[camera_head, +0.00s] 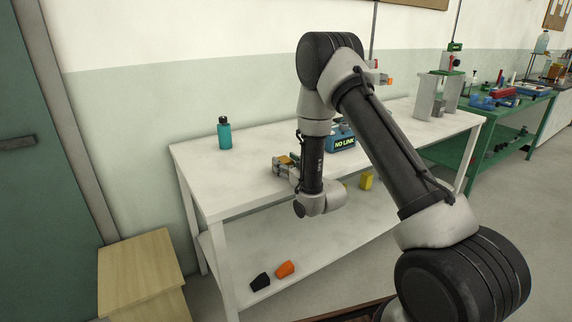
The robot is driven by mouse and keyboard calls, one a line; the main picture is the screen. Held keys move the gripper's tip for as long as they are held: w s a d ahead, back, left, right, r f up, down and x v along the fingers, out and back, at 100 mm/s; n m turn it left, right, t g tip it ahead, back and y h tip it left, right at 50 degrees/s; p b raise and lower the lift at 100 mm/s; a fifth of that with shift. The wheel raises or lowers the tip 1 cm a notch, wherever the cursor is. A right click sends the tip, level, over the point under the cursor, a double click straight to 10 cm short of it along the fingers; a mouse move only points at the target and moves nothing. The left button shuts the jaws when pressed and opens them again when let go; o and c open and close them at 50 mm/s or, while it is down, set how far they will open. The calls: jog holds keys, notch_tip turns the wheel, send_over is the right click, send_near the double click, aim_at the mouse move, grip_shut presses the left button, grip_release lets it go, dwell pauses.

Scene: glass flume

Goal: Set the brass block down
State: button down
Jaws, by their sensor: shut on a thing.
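My gripper (282,167) is at the end of my arm, over the left half of the white table (215,185). It is small in the view and partly hidden by my wrist. A small brownish-yellow piece at the jaws looks like the brass block (288,159), and my gripper is shut on it. I cannot tell whether the block touches the tabletop.
A teal bottle (224,134) stands at the back left of the table. A blue "NO LINK" box (341,140) is partly behind my arm. A yellow object (366,181) shows near the front edge. Orange (285,269) and black (260,282) items lie on the lower shelf.

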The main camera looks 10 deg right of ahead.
jog(key=c, duration=0.6)
grip_release()
jog(key=shift+o, duration=0.2)
jog(key=shift+s+d, duration=0.1)
jog(key=shift+s, duration=0.1)
jog(key=v, duration=1.2)
notch_tip(320, 180, up, 7)
jog(key=w+d+g+h, duration=0.2)
jog(key=w+d+g, duration=0.1)
jog(key=s+d+r+m+g+h, duration=0.1)
jog(key=s+d+r+g+h, duration=0.2)
jog(key=s+r, duration=0.35)
jog(key=s+d+r+m+g, duration=0.1)
jog(key=s+r+g, duration=0.1)
jog(key=s, duration=0.7)
jog(key=s+d+r+g, duration=0.2)
jog(key=s+r, duration=0.1)
jog(key=s, duration=0.7)
jog(key=s+d+r+m+g, duration=0.1)
jog(key=s+r+g, duration=0.2)
jog(key=s, duration=0.7)
jog(key=shift+d+m+h, duration=0.3)
